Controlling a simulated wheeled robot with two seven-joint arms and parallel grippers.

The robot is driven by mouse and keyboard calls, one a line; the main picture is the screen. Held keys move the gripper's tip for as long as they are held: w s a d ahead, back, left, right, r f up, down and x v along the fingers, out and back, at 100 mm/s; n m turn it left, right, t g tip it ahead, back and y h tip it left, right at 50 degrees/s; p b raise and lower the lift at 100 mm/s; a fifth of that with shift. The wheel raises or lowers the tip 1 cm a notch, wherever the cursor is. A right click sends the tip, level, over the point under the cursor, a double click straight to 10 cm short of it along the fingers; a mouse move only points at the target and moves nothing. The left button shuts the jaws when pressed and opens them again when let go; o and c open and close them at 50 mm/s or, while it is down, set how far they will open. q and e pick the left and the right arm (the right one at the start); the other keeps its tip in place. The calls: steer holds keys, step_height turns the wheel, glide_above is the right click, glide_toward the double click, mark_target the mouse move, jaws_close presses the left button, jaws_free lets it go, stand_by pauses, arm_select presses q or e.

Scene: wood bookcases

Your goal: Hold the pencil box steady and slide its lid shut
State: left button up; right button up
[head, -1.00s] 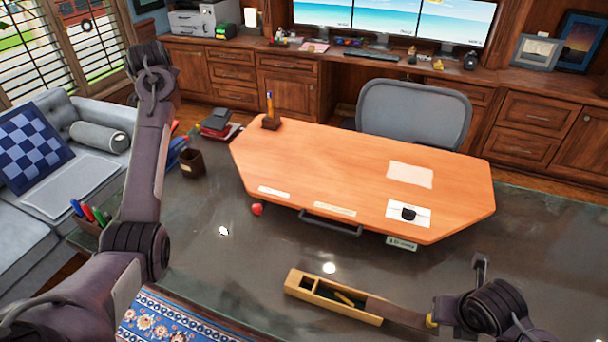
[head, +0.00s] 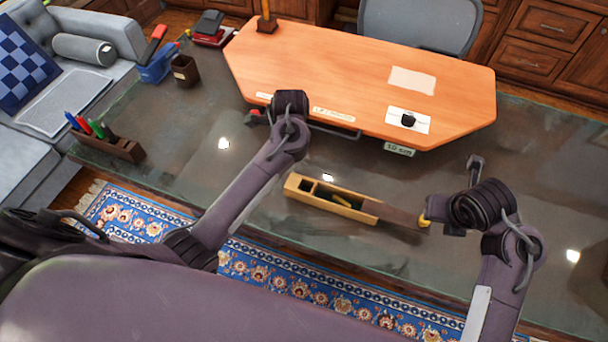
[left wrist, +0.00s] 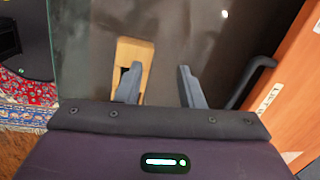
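The pencil box (head: 318,204) is a narrow light-wood box on the dark glass desk. Its left part is open and shows compartments with something yellow inside. Its dark lid (head: 395,214) sticks out past the right end. The box also shows in the left wrist view (left wrist: 137,48), partly behind a finger. My right gripper (head: 432,212) is at the lid's outer end, by a yellow knob; its fingers are too hidden to tell whether they grip. My left gripper (left wrist: 158,84) is open and empty, above the desk. In the head view it (head: 290,112) is behind the box, apart from it.
An orange desk board (head: 340,70) lies behind the box, with a dark handle at its front edge. Glass around the box is clear.

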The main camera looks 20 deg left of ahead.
arm_select(q)
steer(key=m+g+h, duration=0.1)
steer(key=m, duration=0.1)
glide_above(304, 193)
steer(key=shift+w+a+f, duration=0.15)
steer(key=shift+a+f, duration=0.05)
steer(key=shift+f, duration=0.9)
steer(key=shift+d+f, duration=0.2)
steer(key=shift+f, duration=0.05)
step_height(304, 193, down, 8)
steer(key=shift+r, duration=0.25)
steer(key=shift+c, duration=0.2)
jaws_close()
arm_select(e)
steer(key=shift+o, duration=1.1)
